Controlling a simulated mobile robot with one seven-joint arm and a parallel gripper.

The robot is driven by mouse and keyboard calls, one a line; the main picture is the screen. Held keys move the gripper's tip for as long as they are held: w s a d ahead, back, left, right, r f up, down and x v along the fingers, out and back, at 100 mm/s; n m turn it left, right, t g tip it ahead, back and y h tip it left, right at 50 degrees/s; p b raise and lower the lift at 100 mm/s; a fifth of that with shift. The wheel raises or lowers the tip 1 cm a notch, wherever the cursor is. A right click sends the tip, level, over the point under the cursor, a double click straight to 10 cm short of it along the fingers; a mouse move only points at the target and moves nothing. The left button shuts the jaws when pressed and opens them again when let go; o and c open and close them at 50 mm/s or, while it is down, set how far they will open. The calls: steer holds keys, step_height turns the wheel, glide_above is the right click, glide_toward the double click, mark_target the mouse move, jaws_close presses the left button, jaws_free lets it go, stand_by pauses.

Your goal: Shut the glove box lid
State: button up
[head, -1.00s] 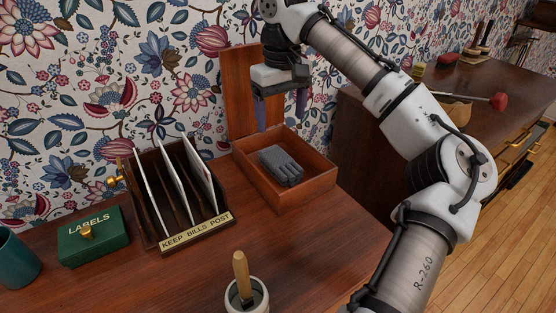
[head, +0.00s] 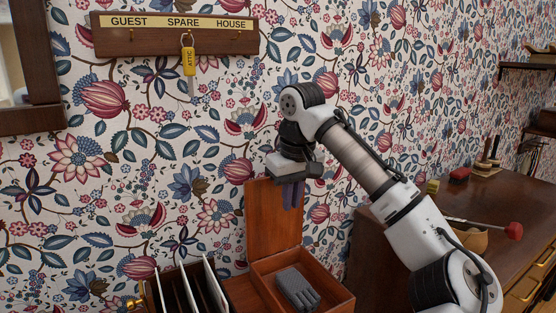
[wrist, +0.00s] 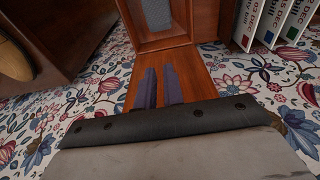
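The wooden glove box (head: 322,302) stands open on the desk against the wall. Its lid (head: 268,222) is upright at the back. Grey gloves (head: 297,288) lie inside; part of them also shows in the wrist view (wrist: 157,12). My gripper (head: 292,207) is above the box, by the lid's upper right part. Its two dark fingers point down, close together with nothing seen between them. In the wrist view the fingers (wrist: 160,70) lie across the picture of the lid (wrist: 196,72). I cannot tell whether they touch it.
A letter rack (head: 185,290) with envelopes stands left of the box. A key board (head: 175,36) with one yellow-tagged key (head: 188,60) hangs on the wall above. A side cabinet (head: 480,215) at the right holds a red-headed mallet (head: 512,231) and other items.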

steer(key=shift+t+y, duration=0.8)
steer(key=shift+t, duration=0.1)
steer(key=w+r+p, duration=0.1)
steer(key=r+p, duration=0.1)
steer(key=r, duration=0.2)
steer(key=w+a+r+p, duration=0.1)
steer(key=r+p, duration=0.1)
steer(key=r, duration=0.3)
steer(key=w+a+r+p, duration=0.1)
steer(key=w+r+p, duration=0.1)
steer(key=r, duration=0.2)
steer(key=shift+r, duration=0.25)
jaws_close()
steer(key=p+x, duration=0.2)
steer(key=x, duration=0.8)
steer(key=shift+w+d+f, duration=0.1)
steer(key=shift+f, duration=0.05)
